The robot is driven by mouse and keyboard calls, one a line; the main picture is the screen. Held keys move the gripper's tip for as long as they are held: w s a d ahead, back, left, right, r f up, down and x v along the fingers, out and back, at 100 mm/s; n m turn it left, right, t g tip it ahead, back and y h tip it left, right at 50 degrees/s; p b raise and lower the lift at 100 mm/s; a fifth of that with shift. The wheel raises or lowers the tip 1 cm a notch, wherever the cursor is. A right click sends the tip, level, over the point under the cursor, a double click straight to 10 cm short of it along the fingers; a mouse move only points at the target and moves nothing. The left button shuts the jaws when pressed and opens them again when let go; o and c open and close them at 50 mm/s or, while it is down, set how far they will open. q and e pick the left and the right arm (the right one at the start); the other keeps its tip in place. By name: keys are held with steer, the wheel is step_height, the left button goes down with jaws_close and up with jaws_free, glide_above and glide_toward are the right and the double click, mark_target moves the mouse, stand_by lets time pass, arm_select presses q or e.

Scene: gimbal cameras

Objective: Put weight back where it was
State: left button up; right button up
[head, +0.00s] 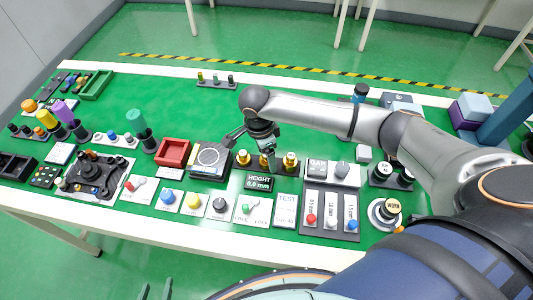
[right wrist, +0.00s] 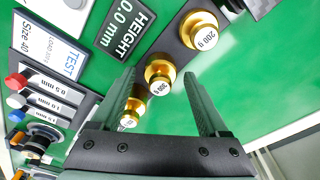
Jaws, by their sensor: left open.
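Three brass weights stand in a row on a dark holder: a left one (head: 242,158), a middle one (head: 264,161) and a right one (head: 290,161). The right wrist view shows the 200 g weight (right wrist: 198,32), the 300 g weight (right wrist: 160,76) and a third weight (right wrist: 131,108), its label partly hidden.
A flat device with a round plate (head: 209,157) and a red tray (head: 173,152) are left of the weights. A height display (head: 259,183) reading 0.0 mm stands in front. A lever panel (head: 332,214) is to the right. Green table behind the weights is mostly clear.

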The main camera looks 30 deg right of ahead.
mark_target(262, 161)
step_height(262, 161, up, 12)
steer(key=a+p, duration=0.1)
steer(key=shift+a, duration=0.2)
stand_by(0.4)
